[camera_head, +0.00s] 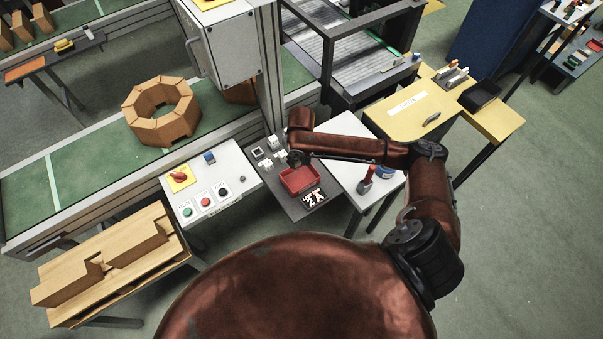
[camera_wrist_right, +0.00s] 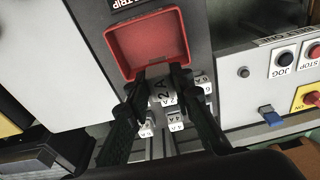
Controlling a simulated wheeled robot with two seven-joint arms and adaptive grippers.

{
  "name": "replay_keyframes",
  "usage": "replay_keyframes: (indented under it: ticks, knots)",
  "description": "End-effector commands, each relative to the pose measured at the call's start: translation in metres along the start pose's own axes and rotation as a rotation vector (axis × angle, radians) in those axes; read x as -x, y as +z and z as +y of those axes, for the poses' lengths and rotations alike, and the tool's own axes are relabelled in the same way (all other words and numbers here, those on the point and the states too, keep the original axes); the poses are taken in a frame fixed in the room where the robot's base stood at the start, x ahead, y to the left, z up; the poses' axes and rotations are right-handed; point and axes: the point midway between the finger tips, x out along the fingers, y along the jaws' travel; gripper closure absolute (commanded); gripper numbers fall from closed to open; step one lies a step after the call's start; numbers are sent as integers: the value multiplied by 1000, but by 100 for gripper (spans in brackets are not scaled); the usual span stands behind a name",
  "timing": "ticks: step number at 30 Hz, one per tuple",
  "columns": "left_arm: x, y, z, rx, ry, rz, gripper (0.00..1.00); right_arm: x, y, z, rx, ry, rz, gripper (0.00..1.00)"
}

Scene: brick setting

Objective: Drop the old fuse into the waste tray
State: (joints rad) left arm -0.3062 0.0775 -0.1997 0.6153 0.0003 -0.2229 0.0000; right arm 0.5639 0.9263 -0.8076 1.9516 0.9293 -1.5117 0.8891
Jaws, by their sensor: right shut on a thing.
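The red waste tray (camera_head: 300,181) sits on the dark grey panel in the head view, empty as far as I can see. It also shows at the top of the right wrist view (camera_wrist_right: 155,40). My right gripper (camera_wrist_right: 160,84) is shut on a white fuse (camera_wrist_right: 161,92) marked 2 A, close beside the tray's near edge in the wrist picture. In the head view my right gripper (camera_head: 297,158) is just behind the tray, and the fuse is hidden there. My left gripper is in neither view.
Several white fuse blocks (camera_wrist_right: 172,118) stand just beyond the held fuse. A control panel (camera_head: 208,184) with buttons stands left; a red-handled tool (camera_head: 366,182) and blue roll (camera_head: 386,172) are right.

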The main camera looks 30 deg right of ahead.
Motion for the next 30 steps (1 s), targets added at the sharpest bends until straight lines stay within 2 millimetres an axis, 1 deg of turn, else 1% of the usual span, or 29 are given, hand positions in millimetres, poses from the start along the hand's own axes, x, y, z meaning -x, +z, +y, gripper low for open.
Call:
replay_keyframes:
  ticks: [1,3,5,8,15,17,20,27,30]
  knots:
    - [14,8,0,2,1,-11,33,-4,7,10,3,-1,-5,100]
    - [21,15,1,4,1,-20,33,-14,13,20,13,-3,-4,100]
    - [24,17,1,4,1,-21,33,-21,17,27,20,-4,0,100]
    - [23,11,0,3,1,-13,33,-28,20,31,28,-5,1,100]
    - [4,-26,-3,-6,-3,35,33,-43,22,31,29,-5,2,100]
    - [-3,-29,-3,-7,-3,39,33,-48,23,32,29,-5,1,100]
    - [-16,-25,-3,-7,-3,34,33,-58,24,32,29,-4,2,100]
    - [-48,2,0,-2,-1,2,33,-81,27,31,29,-5,1,100]
    - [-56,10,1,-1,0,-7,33,-86,28,31,29,-5,2,100]
